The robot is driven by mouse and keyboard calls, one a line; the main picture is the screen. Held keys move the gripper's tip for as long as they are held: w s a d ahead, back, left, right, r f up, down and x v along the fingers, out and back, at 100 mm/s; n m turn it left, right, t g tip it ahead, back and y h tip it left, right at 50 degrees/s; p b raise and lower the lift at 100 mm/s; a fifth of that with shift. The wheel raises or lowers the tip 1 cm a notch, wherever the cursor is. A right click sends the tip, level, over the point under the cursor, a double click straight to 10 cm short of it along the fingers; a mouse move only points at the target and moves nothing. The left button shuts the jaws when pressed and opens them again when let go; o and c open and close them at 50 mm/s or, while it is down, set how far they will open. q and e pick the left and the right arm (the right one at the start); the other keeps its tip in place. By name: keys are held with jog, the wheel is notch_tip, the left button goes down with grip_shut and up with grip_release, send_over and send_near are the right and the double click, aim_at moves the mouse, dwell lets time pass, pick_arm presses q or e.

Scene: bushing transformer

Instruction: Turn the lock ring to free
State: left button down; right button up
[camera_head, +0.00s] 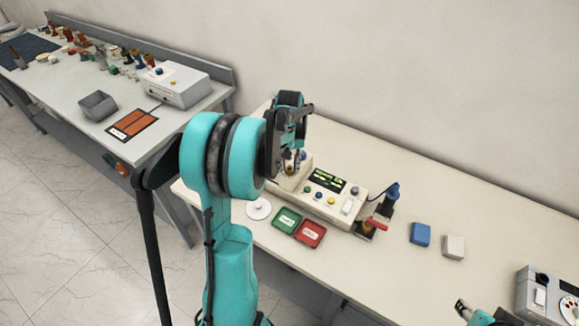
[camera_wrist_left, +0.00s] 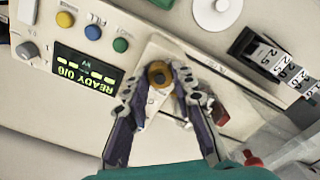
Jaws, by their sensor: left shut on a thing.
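The lock ring appears to be the brass-coloured round part (camera_wrist_left: 159,73) on the cream end block of the tester in the left wrist view. My left gripper (camera_wrist_left: 158,80) has a finger on each side of it and is shut on it. In the head view my left gripper (camera_head: 293,163) points down over the left end of the tester (camera_head: 325,205). There the ring is mostly hidden by the fingers. The tester's display (camera_wrist_left: 84,74) is lit and reads READY. My right gripper (camera_head: 464,306) shows only in part at the bottom edge.
A white disc (camera_head: 258,209), a green tray (camera_head: 287,219) and a red tray (camera_head: 311,233) lie in front of the tester. A red-handled device (camera_head: 373,226) stands at its right end. Blue (camera_head: 420,234) and white (camera_head: 453,246) blocks lie further right, with clear table around them.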

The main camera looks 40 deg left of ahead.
aim_at(290, 169)
pick_arm(q)
jog(key=shift+n, duration=0.6)
jog(key=c, duration=1.3)
grip_release()
jog(key=shift+o, duration=0.2)
notch_tip(290, 169, up, 12)
